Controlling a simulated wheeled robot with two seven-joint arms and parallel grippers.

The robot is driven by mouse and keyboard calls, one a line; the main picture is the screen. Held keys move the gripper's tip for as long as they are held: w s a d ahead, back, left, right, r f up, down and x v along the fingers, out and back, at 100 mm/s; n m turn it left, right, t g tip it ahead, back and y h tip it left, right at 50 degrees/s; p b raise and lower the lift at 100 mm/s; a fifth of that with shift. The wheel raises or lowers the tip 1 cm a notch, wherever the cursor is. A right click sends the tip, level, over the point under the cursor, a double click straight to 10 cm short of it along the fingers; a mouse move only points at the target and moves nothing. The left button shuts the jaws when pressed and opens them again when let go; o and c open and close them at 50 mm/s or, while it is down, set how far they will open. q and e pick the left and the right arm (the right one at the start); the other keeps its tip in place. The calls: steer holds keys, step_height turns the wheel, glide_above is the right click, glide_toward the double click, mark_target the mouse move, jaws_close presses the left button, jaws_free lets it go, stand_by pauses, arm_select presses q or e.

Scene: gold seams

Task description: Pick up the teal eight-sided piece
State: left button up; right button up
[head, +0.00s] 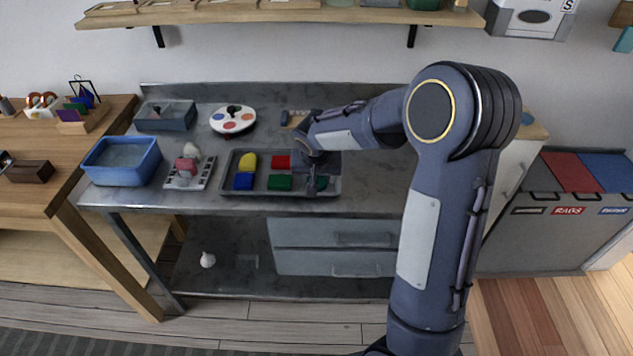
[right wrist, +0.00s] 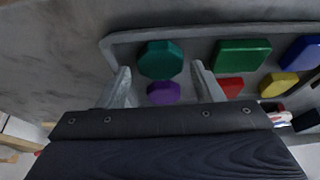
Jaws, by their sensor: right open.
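The teal eight-sided piece (right wrist: 160,60) lies flat in the grey tray (right wrist: 120,40), near its edge in the right wrist view. In the head view a small green-teal part of it (head: 321,184) shows beside my gripper; the rest is hidden. My right gripper (head: 312,188) is over the right part of the tray. In the right wrist view its open fingers (right wrist: 160,68) appear on either side of the teal piece, with nothing held. I cannot tell their exact height above it. My left gripper is not in view.
A purple piece (right wrist: 163,92) lies beside the teal one. A green block (right wrist: 243,53), red block (right wrist: 230,87), yellow block (right wrist: 278,85) and blue block (right wrist: 302,52) share the tray. A blue basin (head: 122,162) and a palette (head: 233,121) stand left of my arm.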

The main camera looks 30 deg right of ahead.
steer(key=shift+x, duration=0.95)
steer(key=c, duration=0.8)
steer(key=shift+r, duration=0.1)
